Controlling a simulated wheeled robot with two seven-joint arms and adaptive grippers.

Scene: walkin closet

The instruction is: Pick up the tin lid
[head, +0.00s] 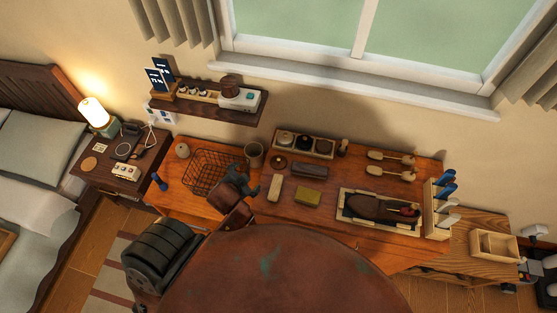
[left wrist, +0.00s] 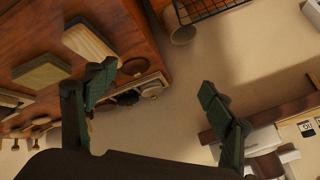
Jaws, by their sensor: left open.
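A small round dark brown disc, which looks like the tin lid (head: 278,162), lies flat on the wooden bench just in front of a tray of round tins. It also shows in the left wrist view (left wrist: 135,66), near the tip of one finger. My left gripper (head: 247,180) is above the bench, to the left of the disc and a little nearer to me. In the left wrist view its two green fingers (left wrist: 158,77) are spread wide with nothing between them. My right gripper is not in view.
The tin tray (head: 296,153) stands behind the disc. A wire basket (head: 204,174) and a mug (head: 254,154) are to the left. A shoe (head: 376,208) lies further right.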

